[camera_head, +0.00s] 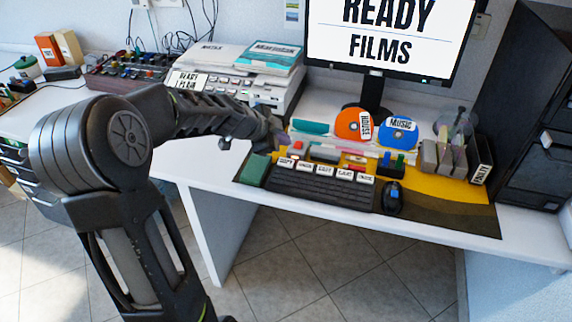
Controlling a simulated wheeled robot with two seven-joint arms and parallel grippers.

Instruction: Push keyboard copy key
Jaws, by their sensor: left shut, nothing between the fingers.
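The black keyboard (325,192) lies on a dark and yellow mat at the front of the white desk. A row of raised white labelled keys runs along its back edge. The leftmost key (286,161) seems to read COPY, in small print. My left arm comes in from the left, and my left gripper (279,136) is shut and empty. In the picture it shows just above and behind the left end of the keyboard, apart from the COPY key. How high it is above the desk is hard to tell. My right gripper is not in view.
A green block (255,168) sits left of the keyboard and a mouse (392,198) right of it. A monitor (380,42) reads READY FILMS. A white machine (225,78) stands behind my arm.

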